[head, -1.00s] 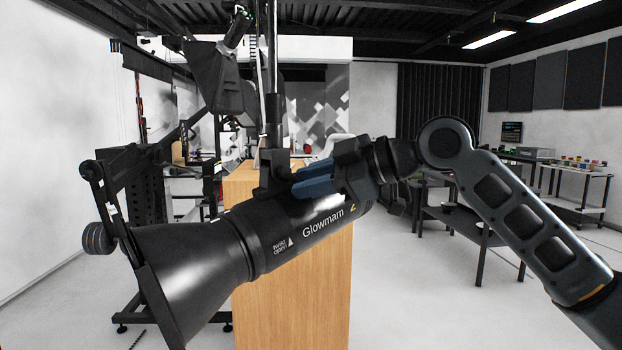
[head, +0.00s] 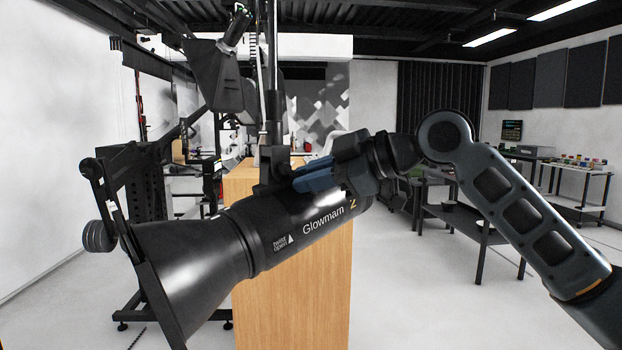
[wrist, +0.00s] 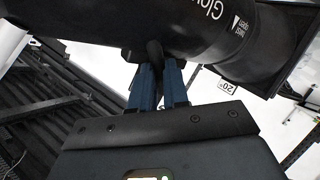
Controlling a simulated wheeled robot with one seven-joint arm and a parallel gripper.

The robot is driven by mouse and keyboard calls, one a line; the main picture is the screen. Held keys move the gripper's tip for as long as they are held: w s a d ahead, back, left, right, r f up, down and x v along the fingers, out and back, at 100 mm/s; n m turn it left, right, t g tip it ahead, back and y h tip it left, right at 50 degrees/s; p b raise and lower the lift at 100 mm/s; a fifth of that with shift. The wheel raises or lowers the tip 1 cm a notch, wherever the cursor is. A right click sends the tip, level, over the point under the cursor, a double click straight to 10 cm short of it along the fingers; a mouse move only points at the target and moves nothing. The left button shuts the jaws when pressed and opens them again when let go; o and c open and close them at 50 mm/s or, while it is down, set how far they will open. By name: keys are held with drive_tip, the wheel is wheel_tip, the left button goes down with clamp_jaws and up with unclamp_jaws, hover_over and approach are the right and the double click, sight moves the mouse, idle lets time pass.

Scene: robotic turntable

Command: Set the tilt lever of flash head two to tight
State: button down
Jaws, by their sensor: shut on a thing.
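Flash head two (head: 290,232), a black cylinder marked "Glowmam" with a yellow 2, hangs from a vertical pole with its wide reflector (head: 190,270) pointing to the lower left. It also fills the top of the wrist view (wrist: 190,28). My gripper (head: 304,180) reaches in from the right, above the flash body, with its blue fingers by the mount. In the wrist view the two blue fingers (wrist: 158,82) are close together, shut on a small dark lever (wrist: 155,52) at the mount. Most of the lever is hidden between the fingers, and I cannot read its setting.
A wooden block (head: 290,300) stands behind and below the flash. Another black light (head: 220,75) hangs at the upper left. A dark table (head: 465,215) stands at the right. The floor between the block and the table is clear.

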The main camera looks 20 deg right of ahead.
drive_tip(key=shift+d+r+n+h+b, duration=0.1)
drive_tip(key=shift+r+n+h+b, duration=0.25)
drive_tip(key=shift+n+h, duration=0.5)
drive_tip(key=c, duration=1.4)
unclamp_jaws()
drive_tip(key=b+v, duration=0.1)
drive_tip(key=v, duration=0.6)
drive_tip(key=shift+s+d+r, duration=0.2)
drive_tip(key=shift+s+d, duration=0.05)
